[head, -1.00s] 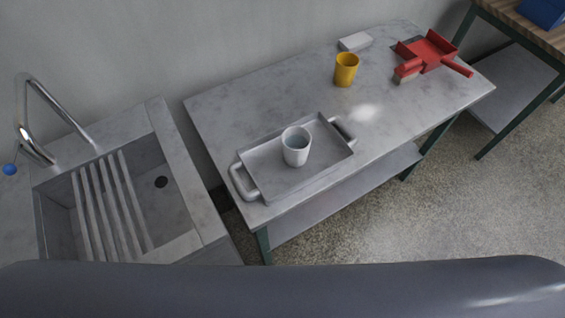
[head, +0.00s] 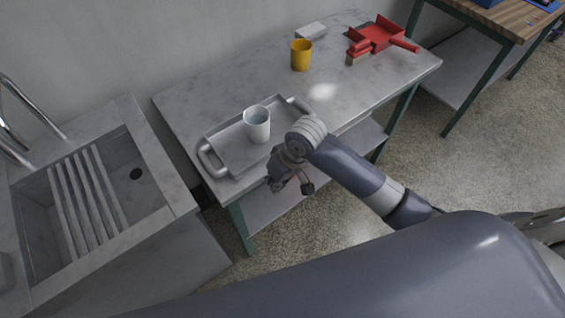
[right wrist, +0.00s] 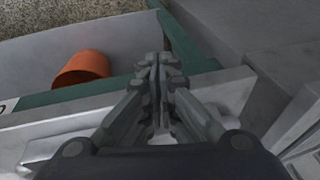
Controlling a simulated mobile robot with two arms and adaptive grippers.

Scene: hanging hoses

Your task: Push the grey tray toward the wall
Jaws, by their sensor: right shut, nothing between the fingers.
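The grey tray (head: 222,131) lies on the front left part of the grey table, with a raised handle at each end. A white cup (head: 257,126) stands upright on it, with pale blue inside. My right gripper (head: 276,186) is in front of the tray's near side, by the table's front edge; I cannot tell whether it touches. My arm hides the tray's near right part. In the right wrist view, the right gripper's fingers (right wrist: 160,65) are together and empty, over the green table frame. My left gripper is not in view.
A yellow cup (head: 301,56), a white block (head: 311,31) and a red dustpan (head: 376,38) stand farther back on the table (head: 190,99). A sink (head: 135,216) is at left. Bare tabletop lies between tray and wall. An orange pot (right wrist: 82,69) shows below in the right wrist view.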

